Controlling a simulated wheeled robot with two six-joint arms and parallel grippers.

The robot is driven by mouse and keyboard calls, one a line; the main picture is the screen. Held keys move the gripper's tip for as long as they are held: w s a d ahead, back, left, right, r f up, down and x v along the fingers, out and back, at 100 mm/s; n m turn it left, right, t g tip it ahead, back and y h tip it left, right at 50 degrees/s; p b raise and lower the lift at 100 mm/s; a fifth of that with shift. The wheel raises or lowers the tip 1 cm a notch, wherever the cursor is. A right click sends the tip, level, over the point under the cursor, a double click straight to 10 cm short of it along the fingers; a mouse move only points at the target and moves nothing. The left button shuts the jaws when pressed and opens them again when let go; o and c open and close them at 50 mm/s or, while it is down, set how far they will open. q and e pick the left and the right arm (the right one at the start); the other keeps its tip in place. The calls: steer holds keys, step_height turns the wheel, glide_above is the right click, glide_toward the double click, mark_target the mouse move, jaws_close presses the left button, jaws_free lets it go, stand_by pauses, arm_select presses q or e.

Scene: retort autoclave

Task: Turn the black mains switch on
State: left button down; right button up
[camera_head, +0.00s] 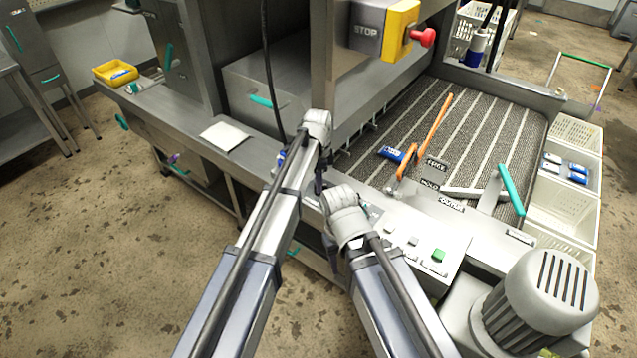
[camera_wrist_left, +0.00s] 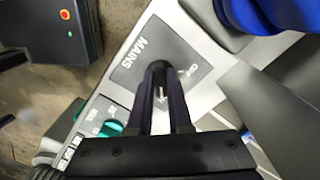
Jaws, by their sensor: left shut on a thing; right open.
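The mains plate (camera_wrist_left: 150,52) is a dark grey plate lettered MAINS on a pale metal panel in the left wrist view. My left gripper (camera_wrist_left: 160,78) is over it, with its dark fingers shut on the black mains switch. The fingers mostly hide the switch, so its setting cannot be read. In the head view my left gripper (camera_head: 319,182) points down at the machine's front edge, and the switch is hidden there. My right gripper (camera_head: 334,256) is open and lower, by the front edge left of the button panel; its fingers are hard to make out.
A button panel with a green button (camera_head: 438,255) lies to the right, beside a grey motor (camera_head: 540,300). A red stop button (camera_head: 424,37) on a yellow box overhangs the ribbed belt (camera_head: 400,120). A blue object (camera_head: 392,154) lies on the belt.

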arm_select(q)
steer(key=c, duration=0.8)
jaws_free()
steer(key=shift+c, duration=0.2)
steer(key=shift+r, duration=0.1)
step_height(320, 180, up, 8)
steer(key=p, duration=0.8)
steer(key=shift+f, duration=0.2)
